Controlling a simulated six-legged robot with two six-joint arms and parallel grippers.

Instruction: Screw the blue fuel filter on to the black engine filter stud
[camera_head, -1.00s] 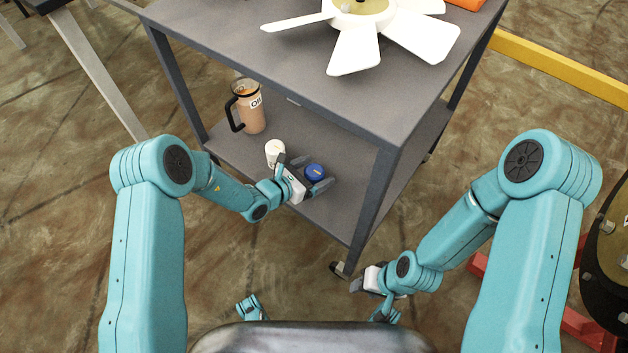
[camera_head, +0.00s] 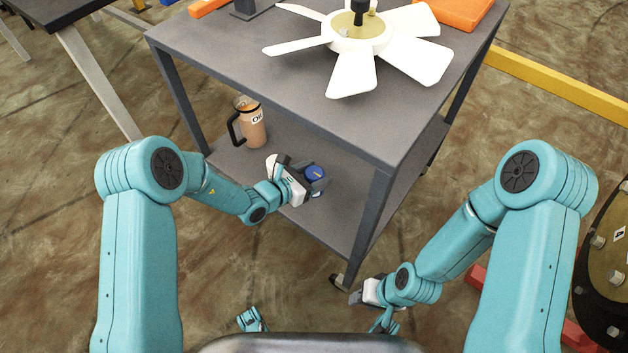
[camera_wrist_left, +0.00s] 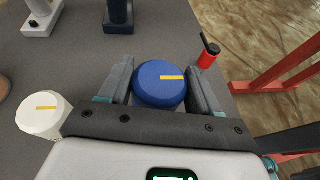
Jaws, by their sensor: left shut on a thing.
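The blue fuel filter (camera_head: 314,173) is on the lower shelf of the grey cart, at its front. In the left wrist view the blue filter (camera_wrist_left: 160,84) has a yellow mark on its top and sits between the two fingers. My left gripper (camera_head: 308,180) is shut on it. My right gripper (camera_head: 362,295) hangs low beside the cart's front leg; its finger opening is not clear. The black engine filter stud cannot be made out in any view.
A white filter (camera_wrist_left: 42,117) stands close beside the left gripper. An orange jug (camera_head: 250,122) is on the lower shelf (camera_head: 340,213). A white fan (camera_head: 365,45) lies on the cart top (camera_head: 230,50), which overhangs the shelf. A cart leg (camera_head: 368,228) stands to the right.

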